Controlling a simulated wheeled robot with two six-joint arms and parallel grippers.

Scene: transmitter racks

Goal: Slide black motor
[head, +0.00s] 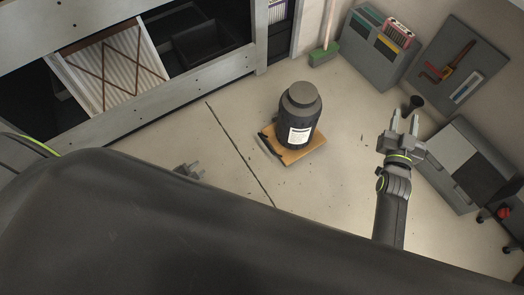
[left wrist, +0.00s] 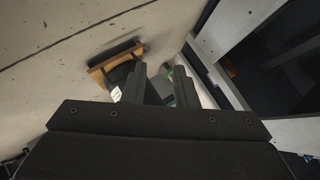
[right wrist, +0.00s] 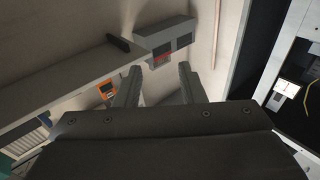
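The black motor (head: 297,108), a dark cylinder with a narrower grey top and a white label, stands upright on a small wooden board (head: 303,154) on the floor. My left gripper (head: 191,170) is left of the motor and apart from it, largely hidden behind my dark body. In the left wrist view, its fingers are spread and empty; part of the motor (left wrist: 119,76) and the board (left wrist: 97,76) show behind a finger. My right gripper (head: 405,118) is right of the motor, pointing away from my body, with its fingers apart and nothing between them.
A large grey rack (head: 205,70) with open bays fills the upper left. A grey bin (head: 376,50), a tool panel (head: 458,68) and a grey cabinet (head: 450,175) stand at the right. A green broom head (head: 324,54) rests behind the motor. Floor around the board is clear.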

